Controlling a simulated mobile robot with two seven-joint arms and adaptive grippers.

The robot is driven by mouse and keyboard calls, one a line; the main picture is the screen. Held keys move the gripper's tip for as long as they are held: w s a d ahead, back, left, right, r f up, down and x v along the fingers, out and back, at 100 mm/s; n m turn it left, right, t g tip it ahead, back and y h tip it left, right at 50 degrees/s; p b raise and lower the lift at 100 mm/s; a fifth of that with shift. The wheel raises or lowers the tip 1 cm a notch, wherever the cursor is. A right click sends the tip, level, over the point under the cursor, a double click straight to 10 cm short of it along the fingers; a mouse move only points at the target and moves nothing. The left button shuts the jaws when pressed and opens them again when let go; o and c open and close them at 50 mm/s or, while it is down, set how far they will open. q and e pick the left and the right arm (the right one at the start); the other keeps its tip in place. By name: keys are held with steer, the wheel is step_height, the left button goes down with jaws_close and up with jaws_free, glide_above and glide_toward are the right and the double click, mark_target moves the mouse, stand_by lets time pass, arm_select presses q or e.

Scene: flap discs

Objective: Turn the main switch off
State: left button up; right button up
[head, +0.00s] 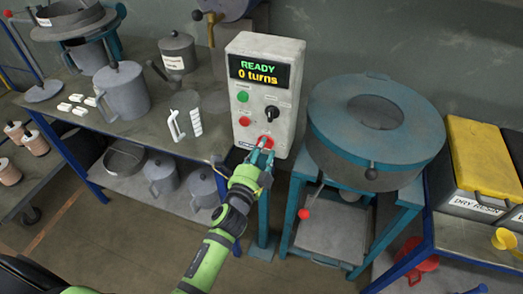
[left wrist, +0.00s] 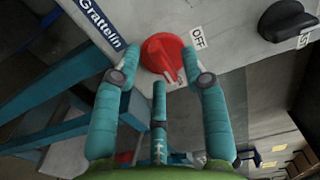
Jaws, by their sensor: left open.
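The main switch is a red rotary knob (head: 266,142) low on the front of a grey control box (head: 262,60). The left wrist view shows the red knob (left wrist: 163,52) close up, with an OFF label (left wrist: 197,38) beside it. Another label by the knob's lower edge is partly hidden and I cannot read it. My left gripper (head: 262,157) is at the knob from below. Its teal fingers (left wrist: 160,82) are open, one on each side of the knob and a third below it. I cannot tell if they touch it. My right gripper is not in view.
The box display (head: 259,71) reads "READY 0 turns". A green button (head: 242,96), a red button (head: 244,121) and a black selector (head: 271,113) sit above the switch. A round teal machine (head: 400,150) stands close on the right. A bench with cans (head: 122,92) is on the left.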

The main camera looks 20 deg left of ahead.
arm_select(q)
jaws_close()
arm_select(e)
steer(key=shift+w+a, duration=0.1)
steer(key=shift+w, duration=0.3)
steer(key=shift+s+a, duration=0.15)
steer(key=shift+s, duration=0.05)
arm_select(q)
steer(key=shift+n, duration=0.3)
steer(key=n+p, duration=0.1)
steer(key=n, duration=0.4)
steer(key=n+p, duration=0.2)
steer(key=n, duration=0.4)
steer(key=n+p, duration=0.1)
steer(key=n, duration=0.5)
steer(key=shift+d+r+p, duration=0.2)
steer(key=shift+r+p, duration=0.05)
steer(key=shift+p, duration=0.05)
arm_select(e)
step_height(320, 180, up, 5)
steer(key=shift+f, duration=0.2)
arm_select(q)
steer(key=shift+n, duration=0.3)
